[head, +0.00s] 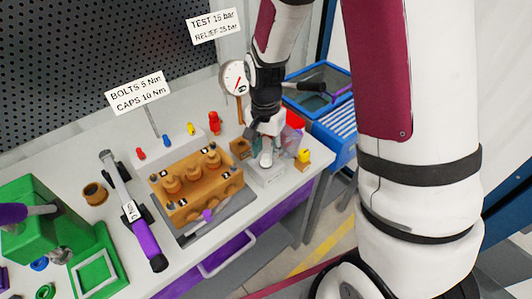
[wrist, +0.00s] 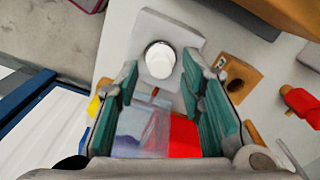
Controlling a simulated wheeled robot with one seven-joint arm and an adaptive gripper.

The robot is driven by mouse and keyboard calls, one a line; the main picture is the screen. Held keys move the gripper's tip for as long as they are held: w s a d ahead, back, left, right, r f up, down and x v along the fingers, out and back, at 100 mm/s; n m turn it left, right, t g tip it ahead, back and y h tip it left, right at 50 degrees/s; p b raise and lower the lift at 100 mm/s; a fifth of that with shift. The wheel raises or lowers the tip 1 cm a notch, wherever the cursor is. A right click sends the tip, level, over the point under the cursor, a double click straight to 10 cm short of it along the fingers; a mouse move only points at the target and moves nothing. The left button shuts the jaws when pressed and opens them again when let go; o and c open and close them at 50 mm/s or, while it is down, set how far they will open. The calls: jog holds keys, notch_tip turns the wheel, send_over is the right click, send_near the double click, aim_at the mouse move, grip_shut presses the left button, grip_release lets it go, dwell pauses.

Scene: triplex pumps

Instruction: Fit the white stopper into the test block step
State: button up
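The white stopper (head: 266,160) stands upright at the pale grey test block (head: 271,178), at the right end of the bench. In the wrist view the stopper (wrist: 160,60) shows as a round white top on the grey block (wrist: 150,24); how deep it sits I cannot tell. My gripper (wrist: 160,75) is open. Its two teal fingers are spread, one on each side, with visible gaps to the stopper. In the head view my gripper (head: 268,145) is just above and behind the block, partly hiding it.
A brown holed block (head: 240,148) and a yellow stopper (head: 303,155) flank the test block. A red piece (head: 213,122) stands behind. The orange pump (head: 195,190) and a torque wrench (head: 130,210) lie left. A gauge (head: 233,78) stands close to my arm.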

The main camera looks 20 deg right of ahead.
aim_at(266, 156)
notch_tip(266, 156, up, 11)
jog(key=s+r+n+t, duration=0.2)
jog(key=s+r+n, duration=0.3)
jog(key=s+r, duration=0.2)
jog(key=s+r+n+t, duration=0.3)
jog(key=s+r+n, duration=0.2)
jog(key=s, duration=0.7)
jog(key=shift+d+r, duration=0.15)
jog(key=shift+r, duration=0.7)
